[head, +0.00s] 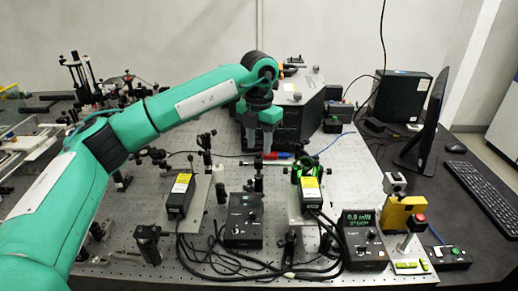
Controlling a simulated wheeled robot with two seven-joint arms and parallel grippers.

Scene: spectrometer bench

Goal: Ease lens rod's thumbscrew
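My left arm reaches across from the left. Its gripper (259,150) points down over the middle of the bench, with two grey fingers that look apart and nothing visible between them. A short dark post (258,181), possibly the lens rod, stands just below and in front of the fingertips. Its thumbscrew is too small to make out. Another post with a green-ringed mount (296,170) stands to the right of the gripper. I cannot tell for sure which post is the lens rod. My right gripper is not in view.
Black laser boxes with yellow labels (181,194) (310,190) flank the dark post. A controller (243,221), a meter reading about 0.9 mW (362,243) and loose cables (230,264) lie in front. A red-and-blue tool (279,155) lies behind. A monitor (420,125) stands right.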

